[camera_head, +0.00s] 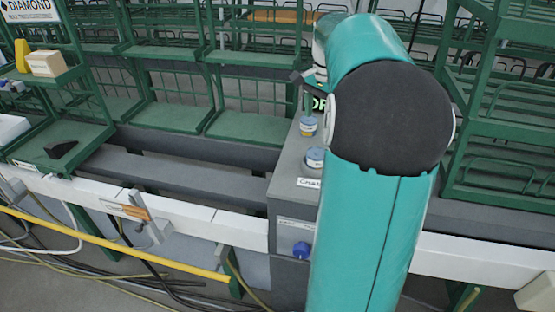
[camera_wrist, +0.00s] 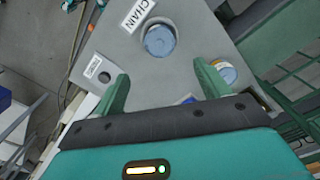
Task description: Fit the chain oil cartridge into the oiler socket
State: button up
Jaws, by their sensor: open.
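A small cartridge (camera_head: 308,126) with a blue top and pale and yellow bands stands on the grey cabinet. In the wrist view this cartridge (camera_wrist: 226,74) is just outside my right finger, partly hidden by it. A round blue-topped piece (camera_head: 315,158) sits by the CHAIN label (camera_head: 308,183); it also shows in the wrist view (camera_wrist: 160,40), ahead of the fingers. I cannot tell whether it is a cartridge or fills the socket. My gripper (camera_wrist: 163,87) is open with its green fingers wide apart, nothing held. In the head view my arm hides most of it.
The grey cabinet (camera_head: 284,205) has a blue knob (camera_head: 302,250) on its front. A second label (camera_wrist: 93,67) with a dark hole (camera_wrist: 104,77) is at left in the wrist view. Green racks (camera_head: 490,150) stand at right. A yellow pipe (camera_head: 120,248) runs along the front.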

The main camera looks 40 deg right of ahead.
jog(key=s+a+r+n+t+h, duration=0.15)
jog(key=a+n, duration=0.65)
jog(key=a, duration=1.3)
jog(key=s+a+f+n+t+y, duration=0.1)
jog(key=s+a+f+n+t, duration=0.3)
jog(key=s+a+n, duration=0.5)
jog(key=shift+s+a+f, duration=0.25)
jog(key=shift+s+a, duration=0.4)
jog(key=shift+a, duration=1.6)
jog(key=shift+y, duration=0.25)
